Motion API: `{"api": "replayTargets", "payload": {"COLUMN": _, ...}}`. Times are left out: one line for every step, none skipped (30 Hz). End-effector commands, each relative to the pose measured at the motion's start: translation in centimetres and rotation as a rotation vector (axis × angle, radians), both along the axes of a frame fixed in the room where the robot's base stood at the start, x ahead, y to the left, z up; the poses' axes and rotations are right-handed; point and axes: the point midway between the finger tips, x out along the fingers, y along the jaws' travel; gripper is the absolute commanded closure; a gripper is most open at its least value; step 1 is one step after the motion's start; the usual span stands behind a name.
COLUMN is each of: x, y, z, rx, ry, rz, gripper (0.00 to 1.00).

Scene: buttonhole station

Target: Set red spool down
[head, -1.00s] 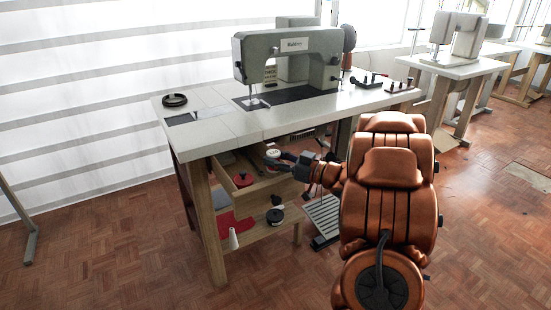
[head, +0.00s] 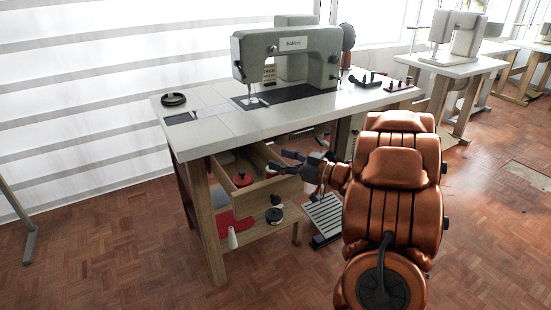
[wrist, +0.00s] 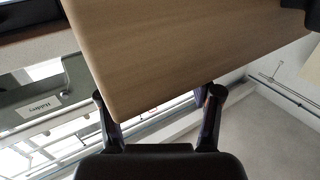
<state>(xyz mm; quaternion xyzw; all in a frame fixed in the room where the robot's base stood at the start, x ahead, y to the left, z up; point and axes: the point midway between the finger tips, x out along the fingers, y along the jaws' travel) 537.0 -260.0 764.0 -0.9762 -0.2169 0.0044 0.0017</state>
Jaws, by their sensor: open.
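A red spool (head: 242,179) with a dark top lies in the open wooden drawer (head: 262,193) under the table. My gripper (head: 280,160) is at the drawer's right end, its dark fingers spread and empty. A small pale round thing (head: 270,170) lies in the drawer just left of and below the fingers; what it is I cannot tell for sure. In the wrist view my two fingers (wrist: 161,108) stand wide apart with nothing held between them. A wooden board (wrist: 180,45) fills the view beyond them. No spool shows there.
A sewing machine (head: 290,60) stands on the white tabletop (head: 220,125); a black ring (head: 173,99) lies at its left. Under the drawer are a red piece (head: 226,222), a white cone (head: 232,238) and a black-topped spool (head: 274,214). A pedal (head: 326,217) is on the floor.

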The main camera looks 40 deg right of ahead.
Motion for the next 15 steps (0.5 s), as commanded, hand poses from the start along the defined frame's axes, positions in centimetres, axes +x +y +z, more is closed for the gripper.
{"api": "replayTargets", "payload": {"x": -0.8, "y": -0.5, "z": 0.2, "rx": 0.000, "ry": 0.000, "rz": -0.004, "gripper": 0.36}}
{"api": "replayTargets", "payload": {"x": -1.1, "y": -0.6, "z": 0.3, "rx": -0.001, "ry": -0.001, "rz": -0.003, "gripper": 0.36}}
{"api": "replayTargets", "payload": {"x": -1.6, "y": -0.9, "z": 0.3, "rx": -0.001, "ry": -0.003, "rz": -0.002, "gripper": 0.36}}
{"api": "replayTargets", "payload": {"x": -2.0, "y": -1.0, "z": 0.3, "rx": -0.001, "ry": -0.004, "rz": -0.002, "gripper": 0.36}}
{"api": "replayTargets", "payload": {"x": -2.4, "y": -1.2, "z": 0.4, "rx": -0.001, "ry": -0.004, "rz": -0.002, "gripper": 0.36}}
{"api": "replayTargets", "payload": {"x": -2.9, "y": -1.5, "z": 0.4, "rx": -0.001, "ry": -0.004, "rz": -0.003, "gripper": 0.36}}
{"api": "replayTargets", "payload": {"x": -3.3, "y": -1.7, "z": 0.4, "rx": -0.001, "ry": -0.005, "rz": -0.004, "gripper": 0.36}}
{"api": "replayTargets", "payload": {"x": -3.7, "y": -1.9, "z": 0.4, "rx": -0.001, "ry": -0.005, "rz": -0.005, "gripper": 0.36}}
{"api": "replayTargets", "payload": {"x": -4.1, "y": -2.1, "z": 0.4, "rx": -0.002, "ry": -0.005, "rz": -0.004, "gripper": 0.36}}
{"api": "replayTargets", "payload": {"x": -4.5, "y": -2.3, "z": 0.4, "rx": -0.002, "ry": -0.005, "rz": -0.004, "gripper": 0.36}}
{"api": "replayTargets", "payload": {"x": -4.9, "y": -2.4, "z": 0.5, "rx": -0.002, "ry": -0.005, "rz": -0.003, "gripper": 0.36}}
{"api": "replayTargets", "payload": {"x": -5.4, "y": -2.6, "z": 0.5, "rx": -0.002, "ry": -0.006, "rz": -0.002, "gripper": 0.36}}
{"api": "replayTargets", "payload": {"x": -5.8, "y": -2.8, "z": 0.5, "rx": -0.001, "ry": -0.007, "rz": -0.002, "gripper": 0.36}}
{"api": "replayTargets", "payload": {"x": -6.1, "y": -2.9, "z": 0.5, "rx": -0.001, "ry": -0.007, "rz": -0.002, "gripper": 0.36}}
{"api": "replayTargets", "payload": {"x": -6.5, "y": -3.2, "z": 0.5, "rx": -0.002, "ry": -0.008, "rz": -0.003, "gripper": 0.36}}
